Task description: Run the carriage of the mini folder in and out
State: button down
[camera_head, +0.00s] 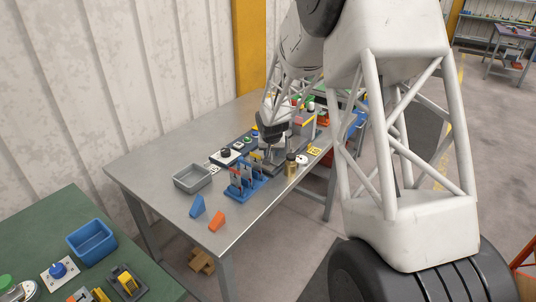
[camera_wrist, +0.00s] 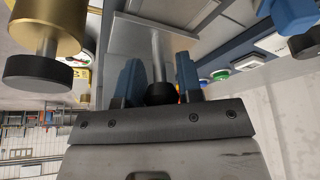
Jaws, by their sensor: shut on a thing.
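The mini folder (camera_head: 303,127) is a small grey machine with a yellow and pink upper part, standing mid-table behind my gripper. My gripper (camera_head: 268,153) is low over the table at its front. In the wrist view, the two blue fingers of my gripper (camera_wrist: 160,80) are closed around a black knob (camera_wrist: 160,94) on a bright metal rod (camera_wrist: 158,48). The rod leads to a grey metal part (camera_wrist: 135,38), which seems to be the carriage. My arm and gripper hide much of the folder in the head view, so the carriage's position cannot be told.
A brass cylinder (camera_head: 291,170) stands close beside my gripper; it also looms in the wrist view (camera_wrist: 52,25). A blue rack (camera_head: 245,185), a grey bin (camera_head: 193,178) and a button panel (camera_head: 237,148) are nearby. Blue and orange wedges (camera_head: 217,221) lie at the table's near end.

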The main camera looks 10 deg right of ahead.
jog(key=w+d, duration=0.4)
jog(key=c, duration=1.1)
grip_release()
jog(key=shift+r, duration=0.1)
jog(key=shift+v, duration=3.8)
